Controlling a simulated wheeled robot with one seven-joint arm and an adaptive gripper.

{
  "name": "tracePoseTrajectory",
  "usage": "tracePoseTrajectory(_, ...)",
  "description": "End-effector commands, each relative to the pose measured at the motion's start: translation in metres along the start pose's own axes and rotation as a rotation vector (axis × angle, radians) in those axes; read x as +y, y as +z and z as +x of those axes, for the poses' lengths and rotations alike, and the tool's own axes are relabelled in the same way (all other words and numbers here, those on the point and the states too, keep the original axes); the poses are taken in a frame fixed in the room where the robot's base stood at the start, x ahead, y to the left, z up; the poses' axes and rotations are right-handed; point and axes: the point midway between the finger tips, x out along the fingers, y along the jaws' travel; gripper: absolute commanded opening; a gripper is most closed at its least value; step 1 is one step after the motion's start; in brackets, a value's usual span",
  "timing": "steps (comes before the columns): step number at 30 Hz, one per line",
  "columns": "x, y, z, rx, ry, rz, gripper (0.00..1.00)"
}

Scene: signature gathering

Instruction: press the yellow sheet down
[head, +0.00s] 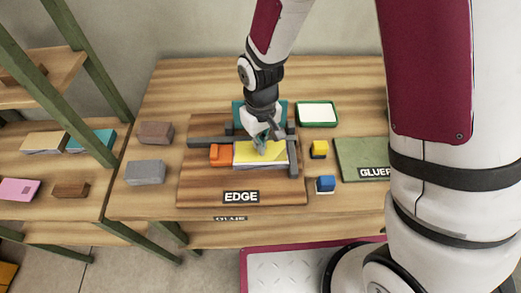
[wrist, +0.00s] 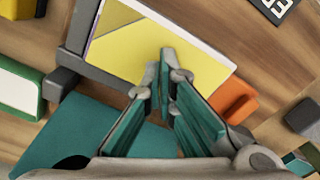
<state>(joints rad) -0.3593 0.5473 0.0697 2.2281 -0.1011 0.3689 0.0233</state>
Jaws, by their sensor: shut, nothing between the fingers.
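The yellow sheet (head: 243,156) lies on a pale stack on the brown wooden board (head: 196,190), near the EDGE label. It also fills the upper middle of the wrist view (wrist: 120,58), where one corner area looks darker yellow and a thin pale edge shows along its border. My gripper (head: 263,150) points down over the sheet, with its fingers together and empty. In the wrist view my fingertips (wrist: 166,58) overlap the sheet. I cannot tell whether they touch it.
Grey bars (head: 292,160) border the stack at the back and right. An orange block (head: 221,155) sits at its left. A teal piece (wrist: 70,130) lies behind.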

Motion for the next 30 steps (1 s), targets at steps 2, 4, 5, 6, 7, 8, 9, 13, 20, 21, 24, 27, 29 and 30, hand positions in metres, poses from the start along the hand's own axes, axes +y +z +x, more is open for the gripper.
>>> tracePoseTrajectory(2, -0.001, 0.001, -0.008, 0.001, 0.000, 0.001, 0.00)
tracePoseTrajectory(4, -0.001, 0.001, -0.013, 0.001, 0.000, 0.001, 0.00)
tracePoseTrajectory(5, -0.001, 0.001, -0.015, 0.001, 0.000, 0.001, 0.00)
tracePoseTrajectory(6, -0.001, 0.001, -0.018, 0.002, 0.000, 0.001, 0.00)
tracePoseTrajectory(7, -0.001, 0.001, -0.021, 0.002, 0.000, 0.002, 0.00)
tracePoseTrajectory(8, -0.001, 0.001, -0.023, 0.001, 0.000, 0.002, 0.00)
tracePoseTrajectory(9, -0.001, 0.001, -0.025, 0.001, 0.000, 0.002, 0.00)
tracePoseTrajectory(13, -0.001, 0.001, -0.035, 0.002, 0.000, 0.001, 0.00)
tracePoseTrajectory(20, -0.001, 0.001, -0.051, 0.001, 0.000, 0.000, 0.00)
tracePoseTrajectory(21, -0.001, 0.001, -0.054, 0.001, 0.000, 0.000, 0.00)
tracePoseTrajectory(24, -0.001, 0.001, -0.061, 0.002, 0.000, 0.001, 0.00)
tracePoseTrajectory(27, 0.000, 0.001, -0.068, 0.001, 0.000, 0.001, 0.00)
tracePoseTrajectory(29, 0.000, 0.001, -0.071, 0.001, 0.000, 0.001, 0.00)
tracePoseTrajectory(30, 0.000, 0.001, -0.072, 0.001, 0.000, 0.001, 0.00)
